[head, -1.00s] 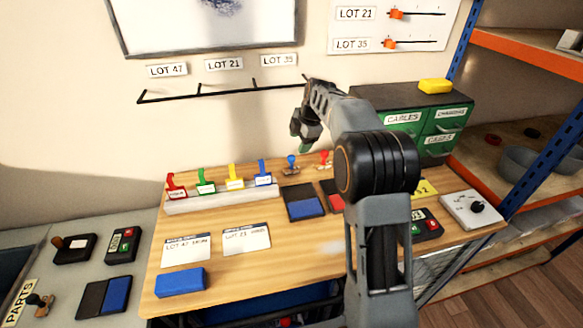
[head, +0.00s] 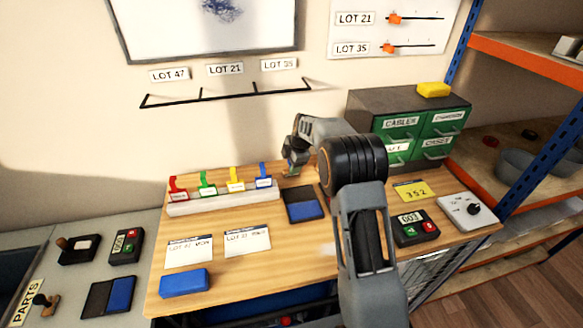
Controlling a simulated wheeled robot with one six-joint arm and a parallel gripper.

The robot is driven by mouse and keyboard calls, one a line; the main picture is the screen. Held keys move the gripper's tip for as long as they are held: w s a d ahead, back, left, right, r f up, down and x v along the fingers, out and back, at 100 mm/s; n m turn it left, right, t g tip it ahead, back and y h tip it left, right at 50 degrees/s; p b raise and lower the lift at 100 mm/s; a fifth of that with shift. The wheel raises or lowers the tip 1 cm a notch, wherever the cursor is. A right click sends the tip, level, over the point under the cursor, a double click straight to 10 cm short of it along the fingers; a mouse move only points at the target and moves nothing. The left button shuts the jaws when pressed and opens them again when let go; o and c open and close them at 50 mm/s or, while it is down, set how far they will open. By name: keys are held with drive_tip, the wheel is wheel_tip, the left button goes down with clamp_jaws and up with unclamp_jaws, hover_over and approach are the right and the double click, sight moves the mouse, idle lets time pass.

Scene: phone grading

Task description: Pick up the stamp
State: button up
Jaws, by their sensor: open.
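My gripper (head: 293,168) is over the back of the wooden table, where the blue-handled stamp stands, and covers most of it. The jaws are open. I cannot tell whether they surround the stamp or touch it. The red-handled stamp beside it is hidden behind my arm. A blue and dark ink pad (head: 303,203) lies just in front of my gripper. Another stamp (head: 45,301) with a dark round handle lies on the grey bench at the left.
A rack with coloured clips (head: 222,202) stands left of my gripper. Two lot cards (head: 188,251) and a blue block (head: 184,282) lie in front. A keypad device (head: 415,228) is at the right. A green drawer cabinet (head: 400,122) stands behind my arm.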

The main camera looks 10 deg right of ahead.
drive_tip(key=shift+c, duration=0.3)
drive_tip(key=c, duration=0.9)
drive_tip(key=shift+c, duration=0.2)
drive_tip(key=shift+r, duration=0.25)
drive_tip(key=v, duration=0.2)
drive_tip(key=b+v, duration=0.1)
drive_tip(key=shift+w+a+r, duration=0.15)
drive_tip(key=shift+w+a, duration=0.05)
drive_tip(key=shift+a, duration=0.1)
drive_tip(key=s+r+b, duration=0.4)
drive_tip(key=s+r, duration=0.5)
drive_tip(key=s, duration=0.4)
drive_tip(key=shift+s+a, duration=0.3)
drive_tip(key=shift+r, duration=0.15)
